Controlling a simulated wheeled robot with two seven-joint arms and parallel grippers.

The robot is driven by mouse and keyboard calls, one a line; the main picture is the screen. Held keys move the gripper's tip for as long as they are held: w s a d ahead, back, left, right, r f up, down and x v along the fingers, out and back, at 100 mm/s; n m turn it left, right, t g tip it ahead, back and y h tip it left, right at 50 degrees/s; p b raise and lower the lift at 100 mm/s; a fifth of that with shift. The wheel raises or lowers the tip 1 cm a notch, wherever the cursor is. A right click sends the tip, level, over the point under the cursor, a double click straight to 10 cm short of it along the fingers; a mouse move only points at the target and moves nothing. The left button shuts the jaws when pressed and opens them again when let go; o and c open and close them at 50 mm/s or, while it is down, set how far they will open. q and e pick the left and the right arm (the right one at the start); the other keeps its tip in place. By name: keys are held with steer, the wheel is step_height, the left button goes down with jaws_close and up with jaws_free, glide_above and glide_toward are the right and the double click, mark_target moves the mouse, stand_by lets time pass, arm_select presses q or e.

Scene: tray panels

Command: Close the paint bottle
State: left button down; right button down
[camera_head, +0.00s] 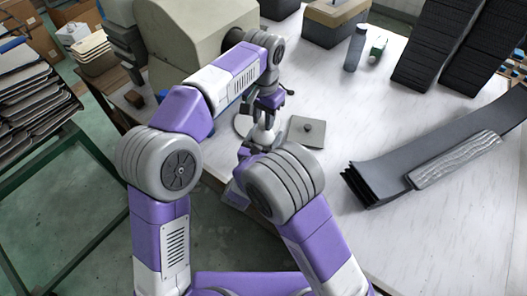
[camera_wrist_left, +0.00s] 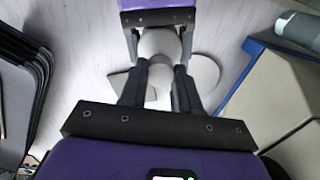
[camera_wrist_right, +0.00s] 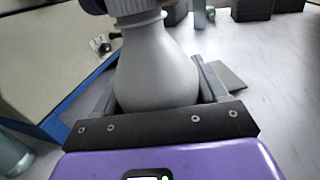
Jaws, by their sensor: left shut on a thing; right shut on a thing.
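The pale grey paint bottle (camera_head: 263,137) stands off the table's near edge, below my left gripper (camera_head: 265,107). In the right wrist view the bottle's rounded body (camera_wrist_right: 157,75) fills the space between the fingers of my right gripper (camera_wrist_right: 157,90), which is shut on it. A ringed neck and a darker grey cap (camera_wrist_right: 133,5) show at the top edge there. In the left wrist view my left gripper (camera_wrist_left: 158,80) is shut on the pale cap (camera_wrist_left: 161,76), in line with the bottle. Whether the cap is fully seated cannot be told. My right gripper is mostly hidden in the head view.
A square grey plate with a knob (camera_head: 307,131) lies right of the bottle. A large beige machine (camera_head: 195,35) stands behind my left arm. Dark folded panels (camera_head: 440,150) lie at right; a grey-blue bottle (camera_head: 355,48) stands at back. The middle tabletop is clear.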

arm_select(q)
steer(key=m, duration=1.6)
steer(key=c, duration=0.7)
jaws_free()
steer(key=shift+c, duration=0.2)
steer(key=shift+r, duration=3.75)
